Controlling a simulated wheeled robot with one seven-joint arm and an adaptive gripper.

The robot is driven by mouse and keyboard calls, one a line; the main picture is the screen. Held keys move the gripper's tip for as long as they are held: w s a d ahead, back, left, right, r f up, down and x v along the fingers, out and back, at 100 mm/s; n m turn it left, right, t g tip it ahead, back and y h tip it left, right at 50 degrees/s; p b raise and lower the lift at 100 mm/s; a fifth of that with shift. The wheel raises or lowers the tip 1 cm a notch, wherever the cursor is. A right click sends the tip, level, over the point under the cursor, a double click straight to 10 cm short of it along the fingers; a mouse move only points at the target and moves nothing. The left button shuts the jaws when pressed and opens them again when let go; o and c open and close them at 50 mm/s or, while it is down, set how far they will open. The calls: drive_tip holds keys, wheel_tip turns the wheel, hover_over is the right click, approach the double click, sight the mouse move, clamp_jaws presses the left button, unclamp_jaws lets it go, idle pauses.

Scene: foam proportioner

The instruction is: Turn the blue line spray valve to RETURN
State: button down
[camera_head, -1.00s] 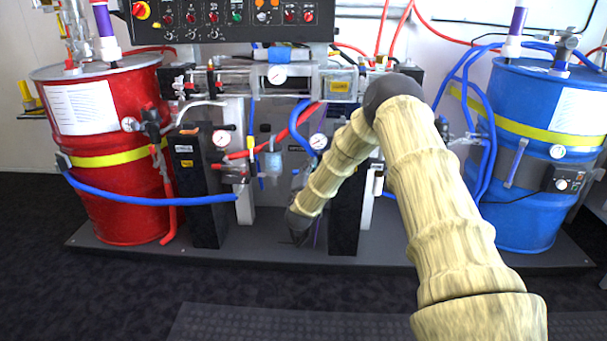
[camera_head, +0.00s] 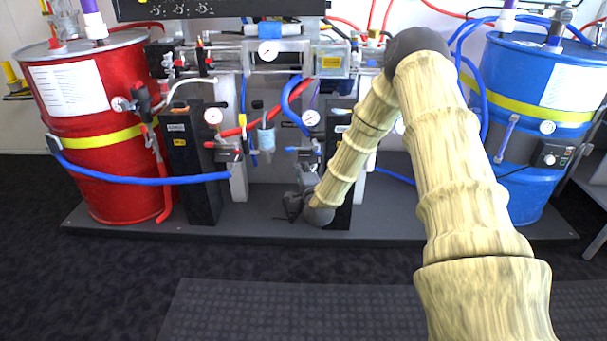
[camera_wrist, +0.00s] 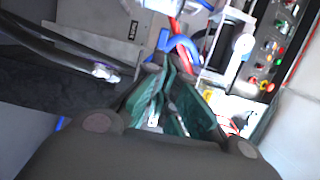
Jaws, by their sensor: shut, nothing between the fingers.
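The blue hose line (camera_head: 289,94) loops down the middle of the machine beside a round gauge (camera_head: 311,117). A small dark valve block (camera_head: 304,153) sits below that gauge, partly behind my arm. It may be the blue line spray valve; its handle position and any RETURN mark are too small to read. My gripper (camera_head: 290,204) is low in front of the machine, below that block and apart from it as far as I can tell. In the wrist view my gripper (camera_wrist: 168,80) is shut and empty, its fingers pointing toward the blue hose (camera_wrist: 182,44).
A red drum (camera_head: 95,110) stands left and a blue drum (camera_head: 540,110) right. Black posts (camera_head: 190,170) rise from the dark base plate (camera_head: 270,228). A clear pipe manifold (camera_head: 330,60) crosses above. The floor in front (camera_head: 120,280) is free.

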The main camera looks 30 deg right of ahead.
sight(294, 150)
drive_tip(key=b+x, duration=0.2)
drive_tip(key=x, duration=0.7)
drive_tip(key=shift+w+d, duration=0.1)
drive_tip(key=shift+w, duration=0.05)
drive_tip(key=shift+d, duration=0.1)
